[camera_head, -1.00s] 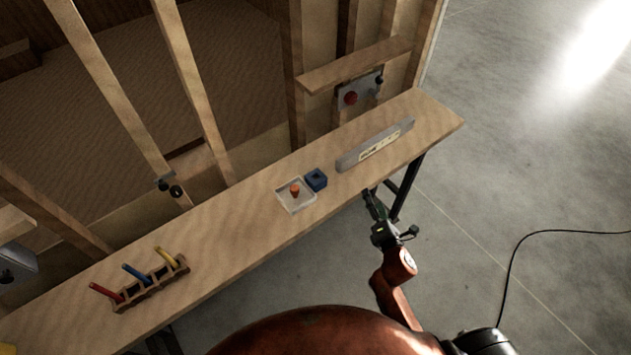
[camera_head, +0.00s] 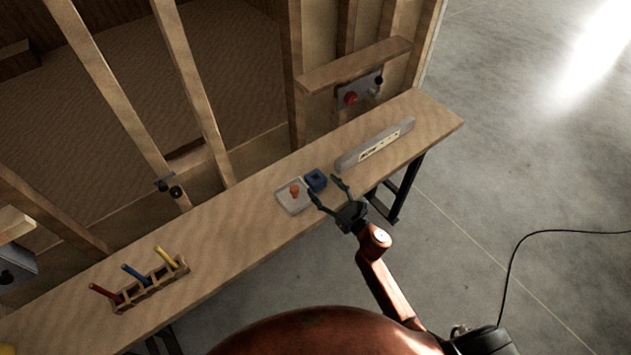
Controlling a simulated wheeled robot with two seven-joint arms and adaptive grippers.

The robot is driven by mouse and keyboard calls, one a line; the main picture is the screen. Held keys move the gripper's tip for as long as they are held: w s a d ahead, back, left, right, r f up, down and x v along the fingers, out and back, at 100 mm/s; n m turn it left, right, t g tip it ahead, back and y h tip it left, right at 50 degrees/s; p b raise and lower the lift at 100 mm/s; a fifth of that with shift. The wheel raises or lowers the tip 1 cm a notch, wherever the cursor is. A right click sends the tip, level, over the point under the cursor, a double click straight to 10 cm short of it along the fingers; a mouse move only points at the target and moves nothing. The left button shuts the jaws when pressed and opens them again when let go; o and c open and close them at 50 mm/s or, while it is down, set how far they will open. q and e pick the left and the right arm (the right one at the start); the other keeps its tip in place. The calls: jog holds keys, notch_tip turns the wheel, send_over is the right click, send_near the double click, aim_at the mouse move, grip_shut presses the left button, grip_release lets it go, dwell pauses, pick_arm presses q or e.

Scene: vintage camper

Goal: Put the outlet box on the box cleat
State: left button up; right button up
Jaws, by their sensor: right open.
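The blue outlet box (camera_head: 316,180) sits on the wooden bench, against the right side of a shallow pale tray. My right gripper (camera_head: 325,190) is open and empty, over the bench's front edge. Its two fingers point toward the blue box, one fingertip on each side of its near side as seen from above; I cannot tell whether they touch it. A small fitting with dark knobs (camera_head: 170,187) is on a wall stud at left; I cannot tell whether it is the box cleat. My left gripper is not in view.
The pale tray (camera_head: 284,200) holds an orange piece (camera_head: 294,191). A grey level (camera_head: 375,144) lies to the right. A wooden rack (camera_head: 150,287) with coloured tools stands at left. A plate with a red button (camera_head: 350,98) is under a wall ledge. The bench (camera_head: 225,235) is clear between rack and tray.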

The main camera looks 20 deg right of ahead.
aim_at(321, 183)
jog(key=x, duration=0.3)
jog(key=shift+w+a, duration=0.1)
jog(key=shift+w, duration=0.1)
jog(key=c, duration=1.5)
